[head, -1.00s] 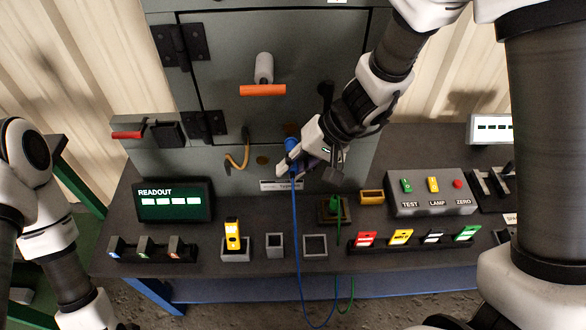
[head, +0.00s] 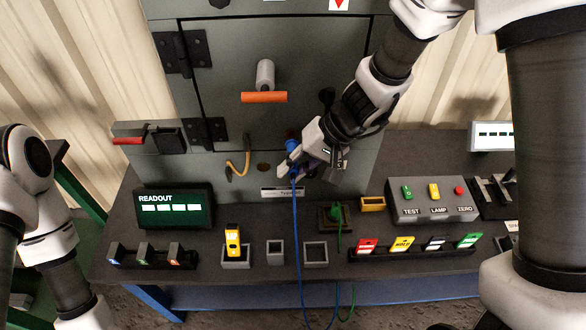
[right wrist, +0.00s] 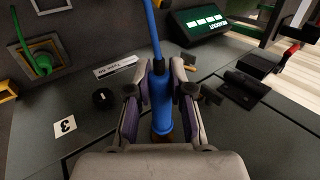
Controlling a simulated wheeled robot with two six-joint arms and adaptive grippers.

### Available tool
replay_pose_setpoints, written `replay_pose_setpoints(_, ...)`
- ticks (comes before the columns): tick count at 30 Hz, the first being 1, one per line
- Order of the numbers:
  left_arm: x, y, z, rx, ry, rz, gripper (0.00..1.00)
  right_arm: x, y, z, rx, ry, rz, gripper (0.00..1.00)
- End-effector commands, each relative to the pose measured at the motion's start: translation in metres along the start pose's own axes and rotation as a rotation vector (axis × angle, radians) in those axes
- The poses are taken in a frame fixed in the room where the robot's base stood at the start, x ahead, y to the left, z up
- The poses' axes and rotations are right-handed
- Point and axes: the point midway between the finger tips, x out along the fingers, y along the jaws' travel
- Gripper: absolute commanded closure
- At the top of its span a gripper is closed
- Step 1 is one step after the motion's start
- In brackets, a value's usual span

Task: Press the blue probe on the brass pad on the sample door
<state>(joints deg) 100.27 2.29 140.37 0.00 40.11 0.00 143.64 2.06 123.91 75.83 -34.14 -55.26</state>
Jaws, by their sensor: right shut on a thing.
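My right gripper (head: 291,172) is shut on the blue probe (head: 291,146), in front of the grey cabinet's lower front. In the right wrist view the probe (right wrist: 160,98) runs lengthwise between the two fingers. A brownish patch shows at its far end, and I cannot tell whether it is the probe's tip or a pad, or whether they touch. A round brown disc (head: 263,167) sits on the cabinet front just left of the probe in the head view. The cabinet door (head: 225,85) has an orange-gripped handle. My left gripper is out of view; only its arm shows.
A blue cable (head: 297,235) hangs from the probe over the bench. A green plug (head: 336,212) sits in a square socket below right. The readout box (head: 174,207), a yellow block (head: 232,239) and the button box (head: 432,201) stand on the bench.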

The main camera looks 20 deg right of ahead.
Motion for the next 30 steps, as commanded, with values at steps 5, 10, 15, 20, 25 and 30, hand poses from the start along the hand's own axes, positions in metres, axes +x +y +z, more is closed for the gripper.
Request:
replay_pose_setpoints(5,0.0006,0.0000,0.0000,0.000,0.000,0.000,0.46,-0.0003,-0.0003,0.0000,-0.001,0.000,0.000,1.00)
replay_pose_setpoints(10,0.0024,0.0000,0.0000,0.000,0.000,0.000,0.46,0.0003,0.0002,-0.0001,-0.001,0.001,0.000,1.00)
replay_pose_setpoints(15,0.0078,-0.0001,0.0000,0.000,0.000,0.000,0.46,0.0007,0.0006,-0.0002,0.000,0.001,-0.001,1.00)
replay_pose_setpoints(20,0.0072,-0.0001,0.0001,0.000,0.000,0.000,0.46,-0.0004,-0.0001,0.0000,0.000,0.000,0.000,1.00)
replay_pose_setpoints(25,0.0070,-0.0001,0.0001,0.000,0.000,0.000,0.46,-0.0004,-0.0001,-0.0002,0.000,0.000,0.000,1.00)
replay_pose_setpoints(30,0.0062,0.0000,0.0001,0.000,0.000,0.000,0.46,-0.0006,-0.0002,-0.0017,-0.001,0.000,0.000,1.00)
